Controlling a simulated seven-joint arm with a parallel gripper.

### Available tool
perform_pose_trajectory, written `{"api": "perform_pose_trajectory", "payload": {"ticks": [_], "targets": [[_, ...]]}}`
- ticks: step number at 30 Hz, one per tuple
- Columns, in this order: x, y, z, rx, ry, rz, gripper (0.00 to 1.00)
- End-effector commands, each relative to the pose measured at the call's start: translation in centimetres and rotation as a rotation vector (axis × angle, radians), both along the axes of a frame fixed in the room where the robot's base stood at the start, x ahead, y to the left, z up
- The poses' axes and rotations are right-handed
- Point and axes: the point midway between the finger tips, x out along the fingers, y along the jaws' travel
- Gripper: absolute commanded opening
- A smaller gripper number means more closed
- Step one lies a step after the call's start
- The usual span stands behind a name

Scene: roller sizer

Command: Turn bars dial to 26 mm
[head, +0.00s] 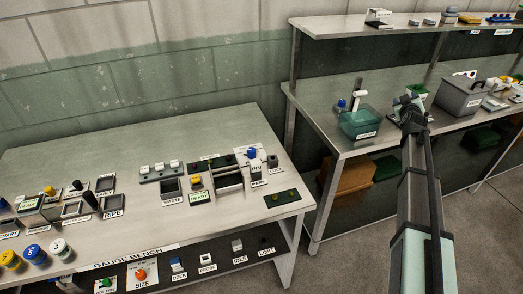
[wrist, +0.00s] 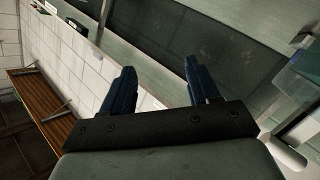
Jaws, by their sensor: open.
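A blue knob (head: 251,153) sits on a white plate at the back right of the left bench, beside a grey roller unit (head: 228,179). It may be the bars dial; its label and scale are too small to read. An orange-red dial (head: 141,274) labelled SIZE is on the bench's lower shelf. My gripper (head: 408,104) is over the right-hand bench, far to the right of these dials. In the wrist view my gripper (wrist: 159,72) is open with nothing between its dark blue fingers. No dial shows in the wrist view.
A teal tub (head: 362,122) and a grey bin (head: 459,97) stand near my gripper on the right bench. A raised shelf (head: 340,27) runs above that bench. A floor gap separates the benches. Trays, jars and switches crowd the left bench (head: 110,150), whose back left is clear.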

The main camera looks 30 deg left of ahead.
Motion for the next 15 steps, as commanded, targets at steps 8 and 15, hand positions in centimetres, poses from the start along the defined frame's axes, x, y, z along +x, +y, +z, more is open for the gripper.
{"api": "perform_pose_trajectory", "payload": {"ticks": [8,15], "targets": [[1.2,11.7,8.9,-0.076,-0.013,0.151,0.60],[-0.2,19.8,11.2,-0.133,0.050,0.263,0.60]]}}
